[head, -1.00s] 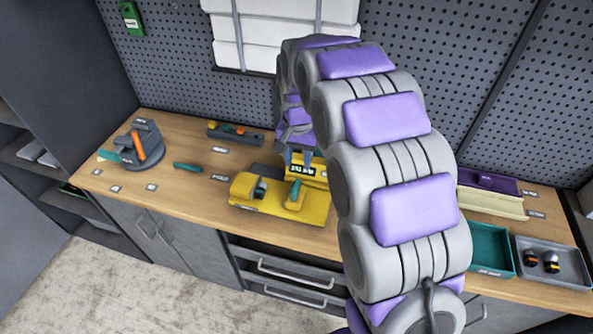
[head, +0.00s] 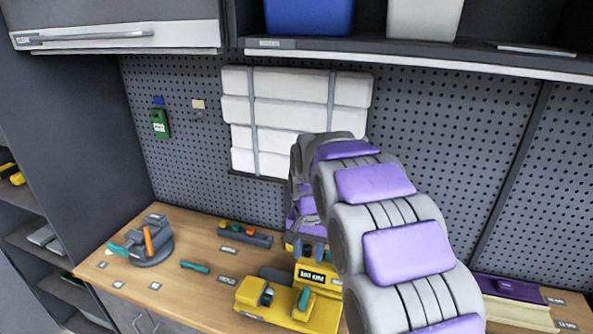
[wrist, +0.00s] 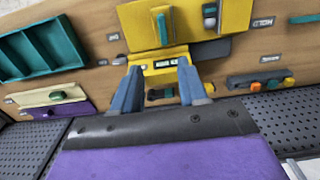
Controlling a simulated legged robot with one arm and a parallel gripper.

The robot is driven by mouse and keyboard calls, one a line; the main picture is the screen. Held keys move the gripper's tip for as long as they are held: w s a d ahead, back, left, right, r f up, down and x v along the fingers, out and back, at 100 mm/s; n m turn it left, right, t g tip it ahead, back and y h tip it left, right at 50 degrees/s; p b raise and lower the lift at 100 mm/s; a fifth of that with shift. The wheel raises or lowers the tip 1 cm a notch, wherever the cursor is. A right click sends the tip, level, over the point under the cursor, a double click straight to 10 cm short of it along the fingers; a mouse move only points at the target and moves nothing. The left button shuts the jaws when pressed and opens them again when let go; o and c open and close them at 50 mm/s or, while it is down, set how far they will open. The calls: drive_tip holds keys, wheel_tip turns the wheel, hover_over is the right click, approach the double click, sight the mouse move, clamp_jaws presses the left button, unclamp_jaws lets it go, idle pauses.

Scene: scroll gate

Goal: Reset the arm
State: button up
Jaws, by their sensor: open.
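My arm, grey with purple pads, curves over the workbench in the head view. My gripper (wrist: 158,85) is open in the wrist view, its two blue-grey fingers apart with nothing between them. In the head view the yellow device (head: 285,315) stands on the bench, partly hidden by my arm. The gripper (head: 306,245) hangs just above and behind the device's display block, mostly hidden by my arm. I cannot tell the exact gap.
The wooden bench (head: 195,270) also holds a grey rotary fixture (head: 150,245) with an orange lever, a teal-handled tool (head: 195,267) and a purple tray (head: 510,288). A shelf (head: 400,47) and a cabinet (head: 115,38) overhang above.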

drive_tip(key=s+d+n, duration=0.1)
drive_tip(key=s+d, duration=0.2)
drive_tip(key=s, duration=0.9)
drive_tip(key=s+d+n+g, duration=0.1)
drive_tip(key=s+d, duration=0.2)
drive_tip(key=s, duration=1)
drive_tip(key=s+d+n, duration=0.2)
drive_tip(key=s+d, duration=0.1)
drive_tip(key=s, duration=0.9)
drive_tip(key=shift+s+d+f+g, duration=0.15)
drive_tip(key=shift+f+g, duration=0.25)
